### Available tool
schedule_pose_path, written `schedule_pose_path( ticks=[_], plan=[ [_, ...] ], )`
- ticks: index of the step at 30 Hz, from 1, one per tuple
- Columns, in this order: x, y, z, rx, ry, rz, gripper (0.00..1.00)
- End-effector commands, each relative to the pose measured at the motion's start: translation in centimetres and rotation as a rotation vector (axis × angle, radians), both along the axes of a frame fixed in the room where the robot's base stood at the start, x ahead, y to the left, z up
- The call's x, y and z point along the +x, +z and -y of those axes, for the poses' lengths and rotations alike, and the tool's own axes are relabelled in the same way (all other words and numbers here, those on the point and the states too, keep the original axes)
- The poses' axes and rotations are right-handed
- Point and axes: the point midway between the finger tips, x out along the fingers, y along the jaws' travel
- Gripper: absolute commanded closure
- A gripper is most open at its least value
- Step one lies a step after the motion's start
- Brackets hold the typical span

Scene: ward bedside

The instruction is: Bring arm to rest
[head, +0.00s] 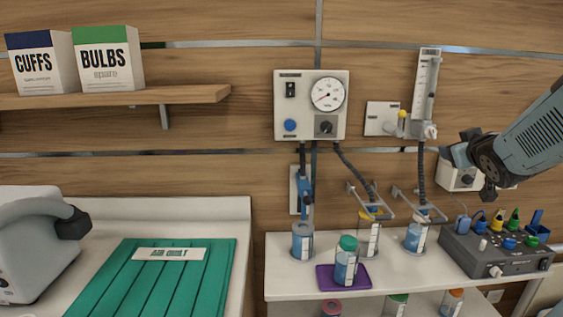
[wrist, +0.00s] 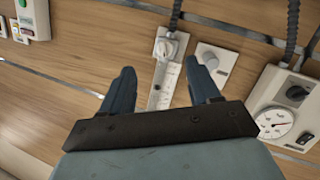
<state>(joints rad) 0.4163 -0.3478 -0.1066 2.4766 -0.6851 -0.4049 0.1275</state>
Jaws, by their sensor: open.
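My arm reaches in from the right in the head view. My gripper (head: 466,160) is in front of the wall, to the right of the flowmeter (head: 425,85). In the wrist view my gripper (wrist: 163,82) is open, its two dark fingers apart with nothing held between them. The flowmeter (wrist: 163,85) shows behind the gap between the fingers, and I cannot tell the exact distance to it. A white wall box (head: 458,176) is partly hidden behind my gripper.
A gauge panel (head: 312,105) with hoses hangs on the wall. Below, a white shelf (head: 290,290) bears several bottles, a purple tray (head: 322,280) and a grey device (head: 490,254). A wooden shelf (head: 190,95) holds two boxes. A green quilt (head: 150,285) lies lower left.

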Motion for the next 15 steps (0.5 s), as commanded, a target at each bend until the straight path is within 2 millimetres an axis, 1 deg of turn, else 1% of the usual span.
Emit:
schedule_pose_path(
  ticks=[1,5,8,11,15],
  plan=[
    [-0.5,0.1,-1.0,0.017,-0.019,-0.026,0.38],
    [-2.3,-0.6,-3.0,0.085,-0.079,-0.122,0.38],
    [-4.0,-1.4,-4.9,0.141,-0.110,-0.206,0.38],
    [-6.1,-2.2,-7.1,0.203,-0.126,-0.296,0.38],
    [-9.5,-3.6,-10.7,0.289,-0.123,-0.438,0.38]
  ],
)
